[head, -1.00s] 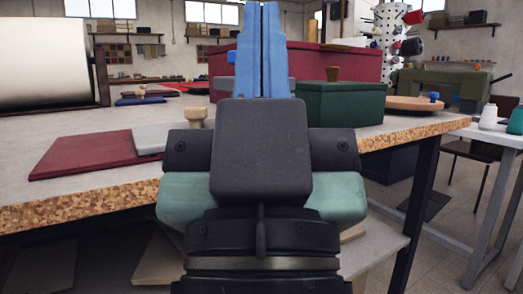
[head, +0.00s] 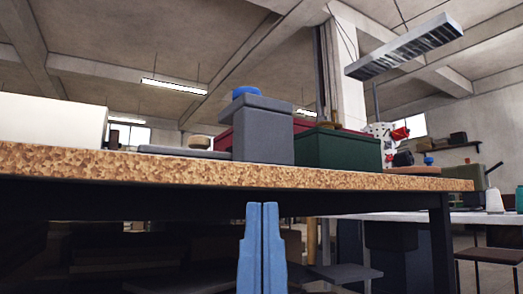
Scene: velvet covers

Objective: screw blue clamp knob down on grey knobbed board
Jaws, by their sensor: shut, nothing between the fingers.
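A blue round knob (head: 245,91) sits on top of a grey block (head: 263,135) on the table. The grey board (head: 165,151) lies flat to its left, seen nearly edge-on, with a pale wooden knob (head: 200,142) on it. A smaller blue knob (head: 428,161) shows at the right, above a wooden board (head: 412,170). I cannot tell for sure which blue knob is the clamp knob. My gripper (head: 262,206), with blue fingers, is shut and empty. It points up in front of the table, below its edge, apart from all these things.
The table's thick speckled edge (head: 120,168) crosses the view above my gripper. A dark green box (head: 340,148) stands right of the grey block, with a dark red box (head: 222,140) behind. A white table (head: 390,217) is at the right.

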